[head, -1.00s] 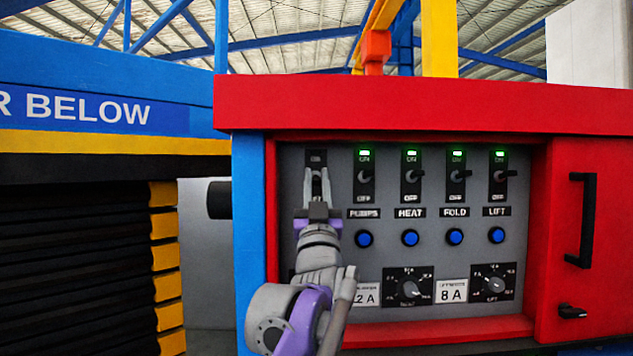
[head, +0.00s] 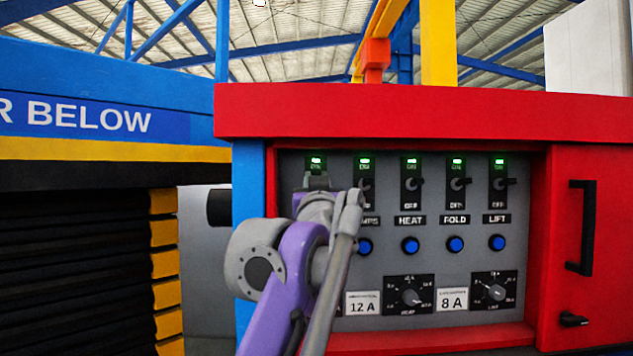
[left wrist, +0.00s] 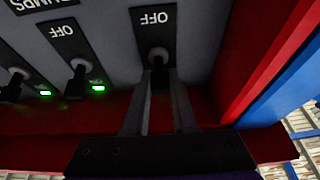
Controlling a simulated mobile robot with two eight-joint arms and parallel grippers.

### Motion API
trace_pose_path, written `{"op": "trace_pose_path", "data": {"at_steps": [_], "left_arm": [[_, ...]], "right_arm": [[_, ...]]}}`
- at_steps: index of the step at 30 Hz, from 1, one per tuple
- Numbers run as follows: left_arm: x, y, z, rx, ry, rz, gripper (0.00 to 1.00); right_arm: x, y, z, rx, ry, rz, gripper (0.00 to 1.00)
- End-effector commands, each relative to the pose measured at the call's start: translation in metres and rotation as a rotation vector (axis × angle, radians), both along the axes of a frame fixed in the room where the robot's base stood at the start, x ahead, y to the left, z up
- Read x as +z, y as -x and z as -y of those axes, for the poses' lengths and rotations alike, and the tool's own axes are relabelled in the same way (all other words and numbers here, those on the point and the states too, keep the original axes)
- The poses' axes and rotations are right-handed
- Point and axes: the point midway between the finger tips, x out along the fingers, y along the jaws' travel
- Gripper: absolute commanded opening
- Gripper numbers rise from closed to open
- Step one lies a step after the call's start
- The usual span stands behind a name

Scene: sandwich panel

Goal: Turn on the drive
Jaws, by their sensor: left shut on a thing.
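The leftmost switch of the row, on a black plate, has a lit green lamp (head: 316,161) at its top in the head view. My left arm hides its lever and any name label there. In the left wrist view, which is upside down, its black lever (left wrist: 157,58) sits between the fingers of my left gripper (left wrist: 159,78), shut on it. The word OFF shows on that switch plate (left wrist: 154,20). In the head view my left gripper (head: 318,182) is just below the green lamp. My right gripper is in neither view.
To the right are similar lit switches marked HEAT (head: 411,182), FOLD (head: 457,182) and LIFT (head: 498,182), with blue buttons and dials below. A partly covered switch (head: 365,180) is nearest. A red frame (head: 400,110) juts around the panel; a blue post (head: 246,200) stands left.

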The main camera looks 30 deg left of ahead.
Motion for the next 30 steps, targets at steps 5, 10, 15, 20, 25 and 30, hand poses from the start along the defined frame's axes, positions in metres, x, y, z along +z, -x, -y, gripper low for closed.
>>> {"op": "trace_pose_path", "data": {"at_steps": [5,10,15,20,25,30], "left_arm": [[0.001,0.0,0.0,0.001,-0.001,0.002,0.45],[0.0,0.0,0.0,0.001,-0.001,0.002,0.55],[0.0,0.001,0.0,0.0,-0.001,0.002,0.55],[-0.007,0.011,0.008,-0.002,-0.001,0.0,0.55],[-0.021,0.037,0.024,-0.004,0.0,-0.003,0.55],[-0.032,0.064,0.04,-0.003,0.001,-0.002,0.55]], "right_arm": [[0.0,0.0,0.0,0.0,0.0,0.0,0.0],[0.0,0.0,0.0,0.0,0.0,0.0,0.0],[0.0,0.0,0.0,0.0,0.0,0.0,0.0],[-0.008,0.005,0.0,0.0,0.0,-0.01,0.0],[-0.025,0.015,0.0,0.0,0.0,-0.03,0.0],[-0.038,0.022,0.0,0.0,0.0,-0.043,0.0]]}}
